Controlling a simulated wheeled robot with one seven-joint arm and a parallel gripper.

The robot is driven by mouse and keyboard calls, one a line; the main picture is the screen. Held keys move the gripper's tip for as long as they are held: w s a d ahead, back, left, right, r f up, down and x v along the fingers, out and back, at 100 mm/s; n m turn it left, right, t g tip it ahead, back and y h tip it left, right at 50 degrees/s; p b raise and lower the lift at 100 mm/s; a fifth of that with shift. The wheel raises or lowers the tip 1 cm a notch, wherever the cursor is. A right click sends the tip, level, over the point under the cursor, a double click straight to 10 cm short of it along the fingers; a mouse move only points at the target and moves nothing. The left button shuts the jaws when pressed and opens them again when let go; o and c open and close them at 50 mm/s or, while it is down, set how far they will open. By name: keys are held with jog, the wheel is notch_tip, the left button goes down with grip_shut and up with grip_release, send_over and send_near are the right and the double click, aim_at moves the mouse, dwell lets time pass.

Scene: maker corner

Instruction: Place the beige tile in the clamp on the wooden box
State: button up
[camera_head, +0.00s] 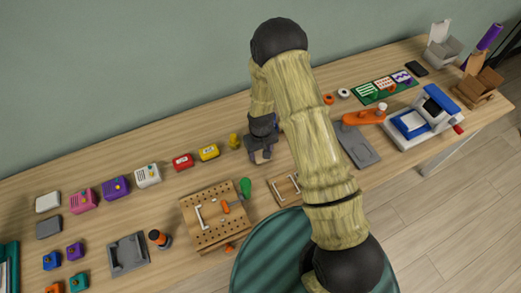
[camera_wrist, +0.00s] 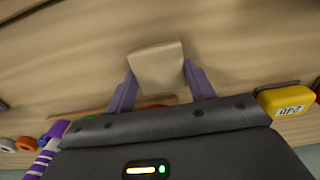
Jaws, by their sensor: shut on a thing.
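My gripper (camera_head: 262,148) is over the middle of the workbench, beside the yellow box. In the wrist view, the purple fingers of my gripper (camera_wrist: 159,76) are shut on the beige tile (camera_wrist: 156,62), one at each side. The tile (camera_head: 261,157) shows small below my gripper in the head view. Its height above the bench is hard to tell.
A blue and white device (camera_head: 424,119) and a grey plate with an orange arm (camera_head: 362,146) stand between my gripper and the brown box. A pegboard (camera_head: 213,234) lies at front.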

aim_at(261, 153)
jog(key=shift+f, duration=0.2)
jog(key=o, duration=1)
jog(key=shift+c, duration=0.2)
jog(key=shift+r, duration=0.15)
notch_tip(261, 153, up, 12)
jog(key=b, duration=0.2)
